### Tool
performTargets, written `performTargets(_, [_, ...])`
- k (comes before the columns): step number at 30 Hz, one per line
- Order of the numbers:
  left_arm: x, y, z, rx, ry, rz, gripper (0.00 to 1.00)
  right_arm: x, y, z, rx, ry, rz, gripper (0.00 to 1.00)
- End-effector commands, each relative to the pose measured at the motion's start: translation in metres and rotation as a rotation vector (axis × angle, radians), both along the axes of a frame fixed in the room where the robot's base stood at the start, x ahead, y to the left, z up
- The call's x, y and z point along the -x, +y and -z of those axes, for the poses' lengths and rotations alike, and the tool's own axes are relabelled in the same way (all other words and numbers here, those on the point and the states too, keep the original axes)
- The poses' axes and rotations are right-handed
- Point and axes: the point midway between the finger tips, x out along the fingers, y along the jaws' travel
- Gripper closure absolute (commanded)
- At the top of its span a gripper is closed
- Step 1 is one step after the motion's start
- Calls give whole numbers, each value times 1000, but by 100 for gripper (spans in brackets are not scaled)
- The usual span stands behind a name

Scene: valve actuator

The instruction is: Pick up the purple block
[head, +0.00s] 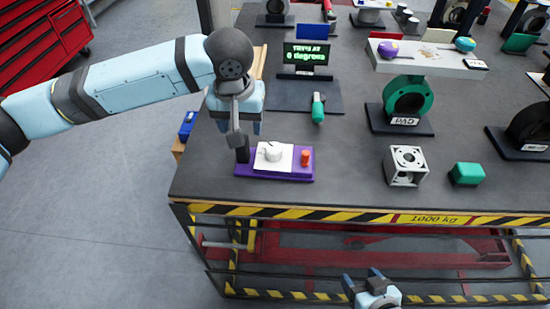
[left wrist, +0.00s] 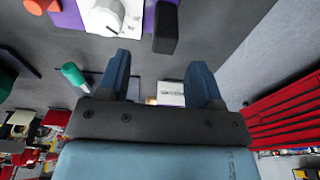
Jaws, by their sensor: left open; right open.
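A purple block (head: 243,170) lies flat near the table's front left edge. It carries a white plate with a white knob (head: 271,152), an orange button (head: 305,158) and a dark upright post (head: 242,150) at its left end. The purple block (left wrist: 70,18) also shows at the top of the left wrist view, partly cut off. My left gripper (head: 243,128) is open and empty, above and just behind the block's left end. In the left wrist view, nothing is between its fingers (left wrist: 160,78). My right gripper (head: 363,280) is open and empty, low in front of the table.
A white cube-shaped housing (head: 407,166) and a green block (head: 467,174) stand to the right. A green-handled tool (head: 318,108) lies behind, by a small display (head: 307,55). A green ring valve (head: 408,98) stands further back. Bare tabletop lies between the purple block and the housing.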

Motion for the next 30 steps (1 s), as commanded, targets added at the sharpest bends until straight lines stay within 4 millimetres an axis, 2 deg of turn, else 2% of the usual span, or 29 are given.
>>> performTargets(3, [-2, 0, 13, 0, 0, 0, 40, 0, 0, 0, 0, 0, 0, 35])
performTargets(8, [-3, 1, 24, 0, -1, -1, 40, 0, 0, 0, 0, 0, 0, 35])
performTargets(16, [-7, 5, 62, 0, -1, -1, 40, 0, 0, 0, 0, 0, 0, 35])
performTargets(20, [-8, 5, 69, 1, -1, -1, 40, 0, 0, 0, 0, 0, 0, 35])
performTargets(26, [-8, 5, 69, 2, -1, -1, 40, 0, 0, 0, 0, 0, 0, 35])
performTargets(30, [-8, 5, 69, 2, -1, 0, 73, 0, 0, 0, 0, 0, 0, 35])
